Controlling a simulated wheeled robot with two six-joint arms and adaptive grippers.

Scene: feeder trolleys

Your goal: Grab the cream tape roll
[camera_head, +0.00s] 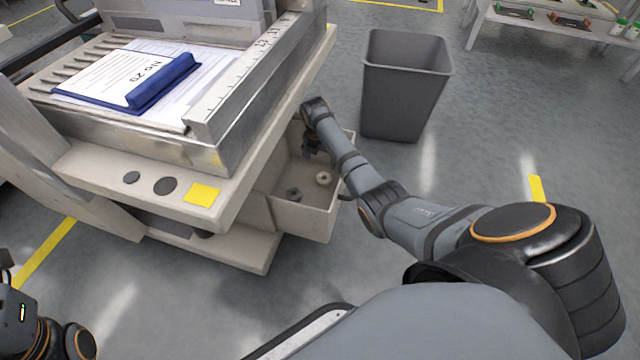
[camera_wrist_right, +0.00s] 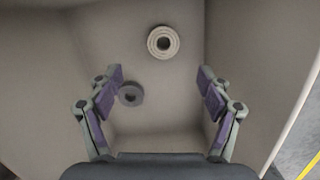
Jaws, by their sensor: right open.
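The cream tape roll (camera_head: 323,177) lies flat in an open drawer-like bin (camera_head: 309,222) on the side of the trolley. It also shows in the right wrist view (camera_wrist_right: 163,42), ahead of my fingertips and near the middle. A grey roll (camera_head: 293,194) lies in the same bin; in the right wrist view (camera_wrist_right: 130,94) it is close to the left finger. My right gripper (camera_head: 312,150) reaches down into the bin; in the right wrist view (camera_wrist_right: 159,90) its fingers are wide apart with nothing between them touching. At the lower left of the head view, part of my left arm shows, its fingers not visible.
The trolley (camera_head: 95,170) carries a tray with papers and a blue clipboard (camera_head: 160,85) above the bin. The bin's walls surround my right gripper. A grey waste bin (camera_head: 405,85) stands on the floor behind my right arm.

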